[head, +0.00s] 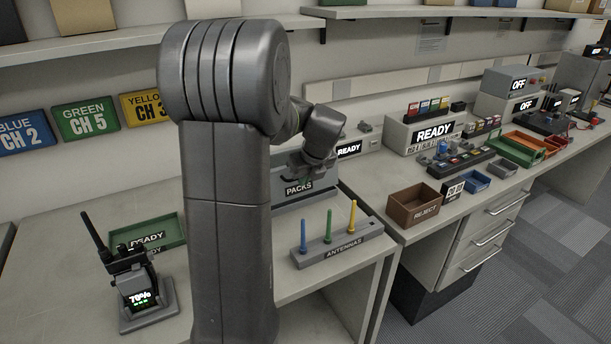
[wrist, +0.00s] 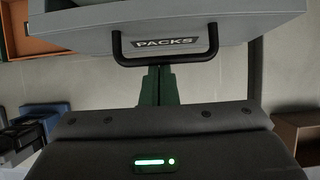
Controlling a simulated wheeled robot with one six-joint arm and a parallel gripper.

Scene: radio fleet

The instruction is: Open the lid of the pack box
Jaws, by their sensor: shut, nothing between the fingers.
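I cannot tell whether the lid is raised. My gripper (wrist: 160,75) is shut and empty, its dark green fingers pointing at the middle of the handle. Whether they touch it is unclear. In the head view my gripper (head: 303,172) is just above the PACKS label.
The antenna rack (head: 345,250) with blue, green and yellow antennas stands in front of the pack box. A radio in a charger (head: 150,309) and a green READY tray (head: 168,222) are at left. A brown REJECT bin (head: 398,207) is on the right bench.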

